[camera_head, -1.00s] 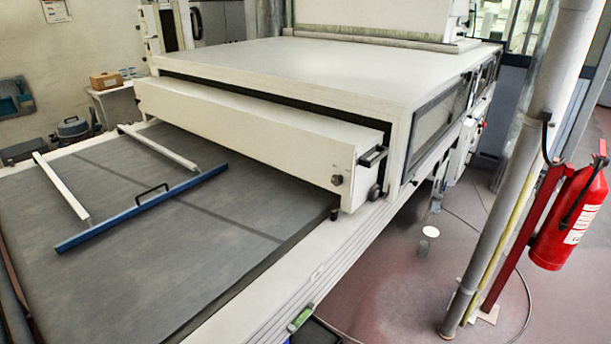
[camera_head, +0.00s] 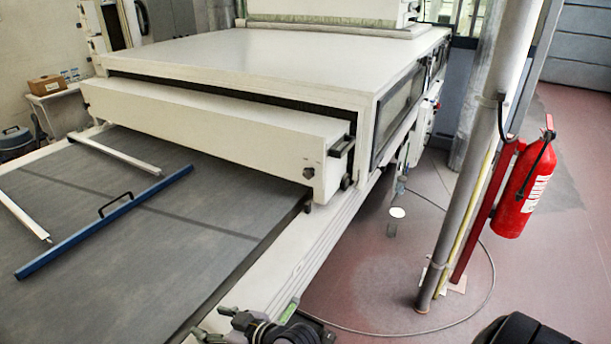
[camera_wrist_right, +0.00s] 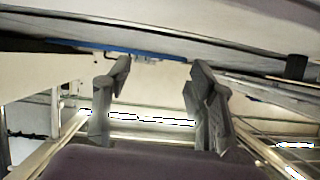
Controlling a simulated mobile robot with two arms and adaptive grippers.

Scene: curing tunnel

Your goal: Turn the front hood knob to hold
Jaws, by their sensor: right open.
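The front hood (camera_head: 200,120) is a long white box on the near side of the tunnel (camera_head: 260,58), above the grey belt. Its small dark knob (camera_head: 308,172) sits low near the right end of the hood's front face. The knob's markings are too small to read. My right gripper (camera_head: 213,323) is at the bottom of the head view, over the near side rail, well in front of and below the knob. In the right wrist view the gripper (camera_wrist_right: 158,75) shows two fingers spread apart with nothing between them. My left gripper is not in view.
A blue bar frame with a black handle (camera_head: 105,220) lies on the grey belt (camera_head: 180,240). A black handle (camera_head: 342,147) projects from the hood's right end. A grey pole (camera_head: 478,180) and red extinguisher (camera_head: 525,190) stand at right. The floor between is mostly clear.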

